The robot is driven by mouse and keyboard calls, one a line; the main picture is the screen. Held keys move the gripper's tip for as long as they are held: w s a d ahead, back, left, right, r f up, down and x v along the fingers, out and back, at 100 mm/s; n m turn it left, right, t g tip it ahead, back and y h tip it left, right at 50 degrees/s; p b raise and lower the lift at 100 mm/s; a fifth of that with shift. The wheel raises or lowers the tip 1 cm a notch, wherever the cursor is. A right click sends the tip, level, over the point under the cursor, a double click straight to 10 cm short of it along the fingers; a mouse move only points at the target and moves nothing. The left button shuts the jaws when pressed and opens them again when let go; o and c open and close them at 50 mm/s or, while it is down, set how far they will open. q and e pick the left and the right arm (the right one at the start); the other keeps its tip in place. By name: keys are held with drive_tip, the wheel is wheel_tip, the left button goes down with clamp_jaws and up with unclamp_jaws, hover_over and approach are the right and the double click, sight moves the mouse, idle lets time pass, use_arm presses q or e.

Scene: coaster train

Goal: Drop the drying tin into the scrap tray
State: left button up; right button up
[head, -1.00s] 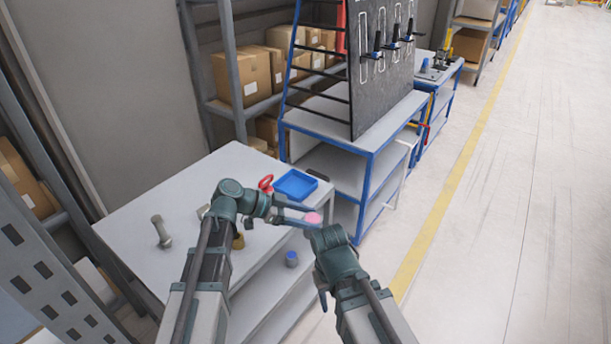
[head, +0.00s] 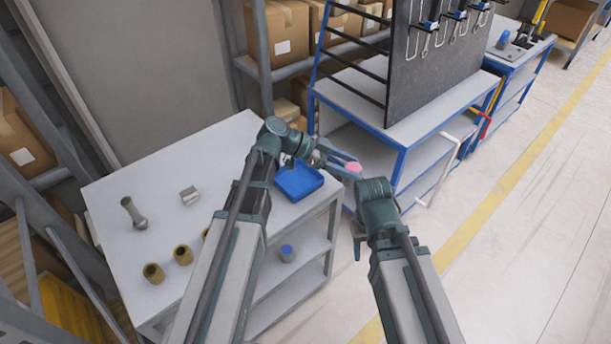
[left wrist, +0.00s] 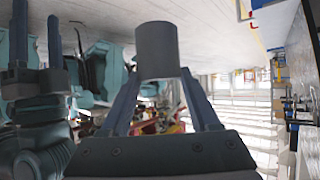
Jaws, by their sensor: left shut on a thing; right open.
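My left gripper (head: 345,163) is shut on a small tin, its pink end (head: 352,169) showing in the head view. In the left wrist view the tin (left wrist: 157,50) is a plain grey cylinder between the fingertips. The blue tray (head: 312,188), which I take as the scrap tray, lies at the table's right end, partly behind my left arm. The tin appears to the right of the tray, beyond the table edge. My right gripper (head: 357,243) is open and points down, low and right of the table; its fingers also show in the left wrist view (left wrist: 38,38).
The grey table (head: 165,170) bears a bolt (head: 133,212), a grey block (head: 189,195) and brass rings (head: 182,254). A blue-capped jar (head: 287,252) stands on the lower shelf. A blue-framed bench (head: 410,105) with a black tool board (head: 435,60) is close behind the tin.

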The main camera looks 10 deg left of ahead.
use_arm(q)
drive_tip(key=w+a+f+b, duration=0.2)
drive_tip(key=w+a, duration=0.3)
drive_tip(key=a, duration=0.5)
drive_tip(key=m+g, duration=0.1)
hover_over(287, 180)
drive_tip(key=f, duration=0.1)
wheel_tip(287, 180, down, 6)
drive_tip(key=b, duration=0.7)
drive_tip(key=shift+d+f, duration=0.1)
drive_tip(key=o, duration=1.5)
drive_tip(key=shift+o, duration=0.2)
